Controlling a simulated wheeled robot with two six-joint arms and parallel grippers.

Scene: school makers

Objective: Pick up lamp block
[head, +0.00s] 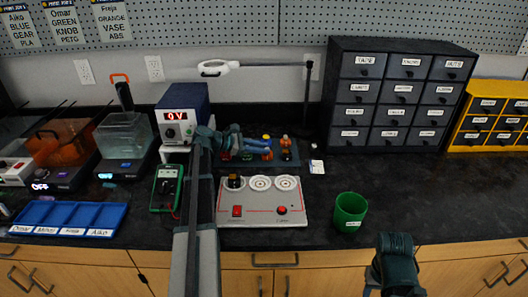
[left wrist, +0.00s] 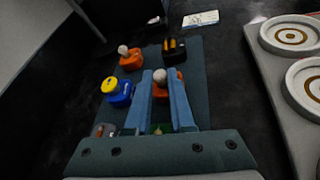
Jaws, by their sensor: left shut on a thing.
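My left gripper (head: 268,147) reaches in from the left over the dark teal tray (left wrist: 196,92). In the left wrist view its two blue fingers (left wrist: 161,80) are shut on an orange lamp block (left wrist: 160,94) with a pale round bulb. The fingers hide part of this block, and I cannot tell whether it is off the tray. A second orange block with a pale bulb (left wrist: 131,60) stands farther back on the tray. A dark teal part of my right arm (head: 396,262) shows at the bottom right, and its fingers cannot be made out.
A blue block with a yellow top (left wrist: 117,90) and a black-and-yellow block (left wrist: 174,50) stand near the held one. A grey panel with round sockets (head: 260,207) lies in front of the tray. A green cup (head: 349,212) stands to its right.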

